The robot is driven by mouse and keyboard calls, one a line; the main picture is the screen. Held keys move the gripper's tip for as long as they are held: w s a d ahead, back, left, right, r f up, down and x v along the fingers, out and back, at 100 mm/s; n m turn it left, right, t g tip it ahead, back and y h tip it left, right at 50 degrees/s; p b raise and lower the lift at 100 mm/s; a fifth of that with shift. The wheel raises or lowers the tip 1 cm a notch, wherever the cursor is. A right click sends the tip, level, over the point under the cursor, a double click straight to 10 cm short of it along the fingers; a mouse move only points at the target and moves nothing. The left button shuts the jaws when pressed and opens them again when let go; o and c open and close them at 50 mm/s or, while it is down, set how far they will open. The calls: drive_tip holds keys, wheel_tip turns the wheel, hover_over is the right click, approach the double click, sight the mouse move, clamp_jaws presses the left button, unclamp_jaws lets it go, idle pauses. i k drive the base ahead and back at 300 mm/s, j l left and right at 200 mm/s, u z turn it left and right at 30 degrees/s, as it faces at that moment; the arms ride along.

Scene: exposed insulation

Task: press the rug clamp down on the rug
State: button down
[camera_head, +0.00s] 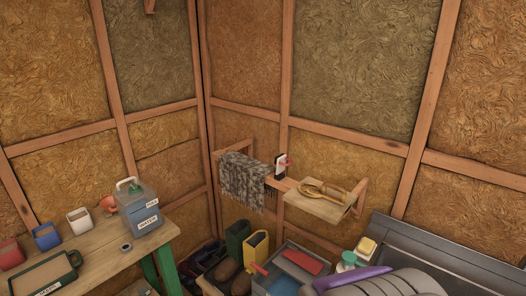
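A grey patterned rug (241,178) with a fringed edge hangs draped over a wooden rail against the corner wall, near the middle of the view. Just right of it, a small upright black-and-white piece with a pinkish-red part (281,165) stands at the rail; it looks like the rug clamp, but it is too small to be sure. I cannot tell whether it touches the rug's edge. My gripper is not seen in this view.
A wooden shelf (312,206) with a coiled tan item adjoins the rail on the right.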

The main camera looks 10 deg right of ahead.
sight(281, 160)
drive_tip(key=i+j, duration=0.45)
drive_tip(key=i+j+z, duration=0.15)
drive_tip(key=i+j, duration=0.25)
drive_tip(key=j, duration=0.2)
